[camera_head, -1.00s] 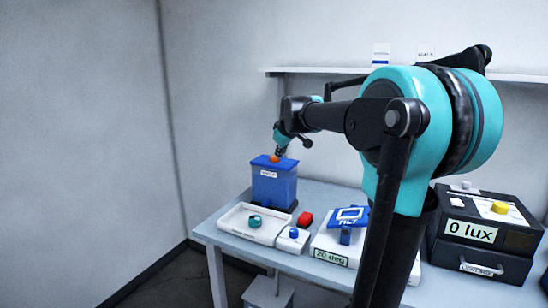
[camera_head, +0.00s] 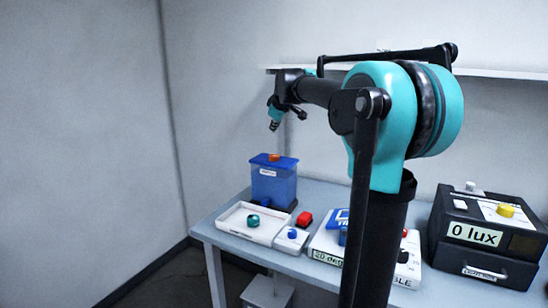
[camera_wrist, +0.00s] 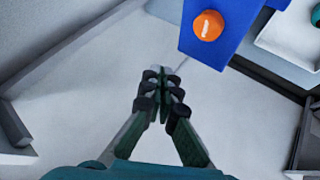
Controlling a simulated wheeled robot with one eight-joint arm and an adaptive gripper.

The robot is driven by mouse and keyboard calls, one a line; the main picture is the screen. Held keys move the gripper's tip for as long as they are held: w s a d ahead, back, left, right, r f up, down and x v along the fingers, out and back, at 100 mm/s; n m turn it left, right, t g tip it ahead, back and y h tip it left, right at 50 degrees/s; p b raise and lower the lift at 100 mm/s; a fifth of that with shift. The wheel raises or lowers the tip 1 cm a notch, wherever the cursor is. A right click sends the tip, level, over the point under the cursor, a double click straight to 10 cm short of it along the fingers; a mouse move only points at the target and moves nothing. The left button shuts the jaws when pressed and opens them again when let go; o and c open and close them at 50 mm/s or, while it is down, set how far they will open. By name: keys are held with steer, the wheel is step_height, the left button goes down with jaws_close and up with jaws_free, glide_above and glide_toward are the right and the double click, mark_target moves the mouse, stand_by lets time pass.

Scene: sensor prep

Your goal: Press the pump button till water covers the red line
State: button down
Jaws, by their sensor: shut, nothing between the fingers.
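A blue tank (camera_head: 272,188) stands upright at the back left of the table, with a small white label on its front. A round orange button (camera_head: 274,157) sits on its lid. My gripper (camera_head: 273,126) hangs above the orange button, clear of it. In the wrist view the orange button (camera_wrist: 208,25) on the blue lid shows at the top, to the right of my gripper (camera_wrist: 162,72), whose fingers are together and empty. I cannot make out a red line or a water level on the tank.
A black light box (camera_head: 470,258) reading "0 lux" stands right. A shelf (camera_head: 500,73) runs behind.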

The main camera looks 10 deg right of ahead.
mark_target(274, 156)
steer(key=shift+f, duration=4)
steer(key=shift+f, duration=0.2)
steer(key=shift+f, duration=0.2)
steer(key=shift+f, duration=0.75)
steer(key=shift+r, duration=1.15)
steer(key=shift+r, duration=0.1)
steer(key=shift+r, duration=2.4)
steer(key=shift+s, duration=0.15)
